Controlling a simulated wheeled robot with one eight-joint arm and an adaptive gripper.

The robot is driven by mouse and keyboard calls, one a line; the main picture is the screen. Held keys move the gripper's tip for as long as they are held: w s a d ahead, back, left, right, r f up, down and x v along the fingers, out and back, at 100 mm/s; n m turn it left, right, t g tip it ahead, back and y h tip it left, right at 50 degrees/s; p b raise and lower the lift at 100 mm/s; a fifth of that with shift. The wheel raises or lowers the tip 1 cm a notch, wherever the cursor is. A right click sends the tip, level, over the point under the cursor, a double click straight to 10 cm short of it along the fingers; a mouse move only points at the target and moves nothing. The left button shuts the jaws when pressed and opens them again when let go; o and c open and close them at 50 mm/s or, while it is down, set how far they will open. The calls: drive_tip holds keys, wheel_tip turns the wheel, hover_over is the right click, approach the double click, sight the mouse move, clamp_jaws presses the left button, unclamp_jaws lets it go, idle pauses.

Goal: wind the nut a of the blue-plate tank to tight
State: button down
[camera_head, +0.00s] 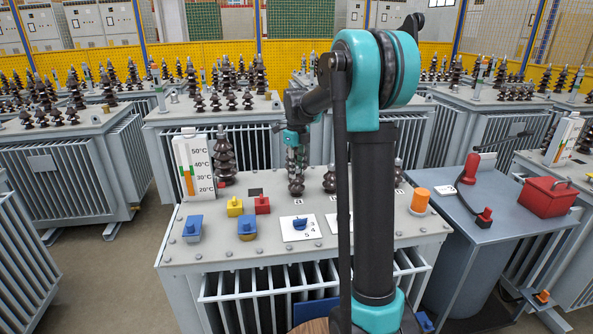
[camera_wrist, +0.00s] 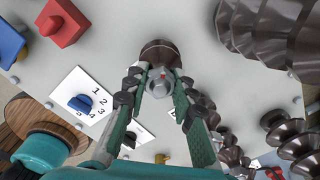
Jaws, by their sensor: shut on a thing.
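The tank (camera_head: 190,255) in front of me is a grey transformer with a pale lid; part of a blue plate (camera_head: 316,311) shows low on its front. A brown ribbed bushing (camera_head: 297,187) stands on the lid with a small label at its foot. My gripper (camera_head: 296,150) points straight down over this bushing's top. In the wrist view, a grey metal nut (camera_wrist: 160,86) with a reddish stud tip sits on top of the bushing, between my two green fingers (camera_wrist: 160,78). The fingers are shut on the nut from both sides. The nut is hidden in the head view.
Brown bushings (camera_head: 224,160) stand beside it, some behind my arm. A thermometer panel (camera_head: 194,165), a dial plate (camera_head: 300,227), blue, yellow and red blocks (camera_head: 262,204) and an orange cap (camera_head: 420,201) crowd the lid. A grey side table (camera_head: 480,215) holds a red box (camera_head: 548,197).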

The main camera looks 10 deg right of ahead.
drive_tip(key=shift+m, duration=0.5)
drive_tip(key=shift+m, duration=1.2)
drive_tip(key=c, duration=1.6)
unclamp_jaws()
drive_tip(key=shift+m, duration=0.4)
drive_tip(key=shift+c, duration=0.2)
drive_tip(key=o, duration=0.5)
drive_tip(key=shift+c, duration=0.2)
drive_tip(key=shift+r, duration=0.1)
wheel_tip(320, 180, up, 12)
